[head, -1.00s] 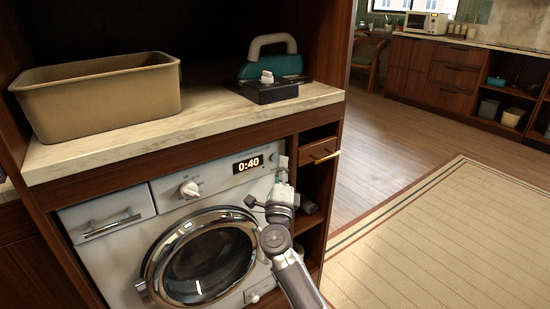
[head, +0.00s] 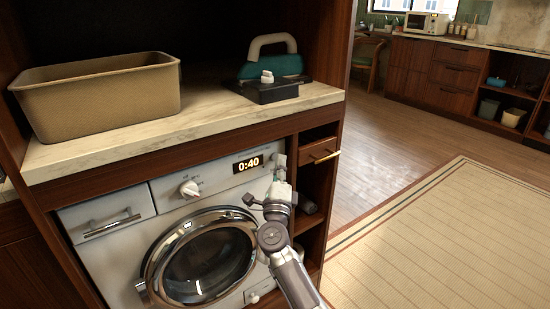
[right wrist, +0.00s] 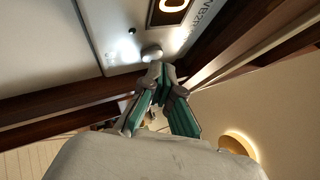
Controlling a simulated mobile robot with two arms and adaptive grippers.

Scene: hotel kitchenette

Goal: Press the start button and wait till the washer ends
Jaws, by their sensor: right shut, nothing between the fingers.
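The white washer (head: 130,262) stands under the counter with its round glass door (head: 205,262) closed. Its display (head: 248,163) reads 0:40 in orange. My right gripper (head: 279,162) is shut and empty at the right end of the control panel. In the right wrist view my fingertips (right wrist: 158,72) are close below a round pale button (right wrist: 151,53); whether they touch it I cannot tell. In the head view the gripper hides the button. My left gripper is not in view.
A tan bin (head: 95,100) and a teal iron (head: 272,68) on a dark base stand on the marble counter (head: 205,118). A small drawer with a brass handle (head: 325,157) is right of my gripper. The rug (head: 450,240) is clear.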

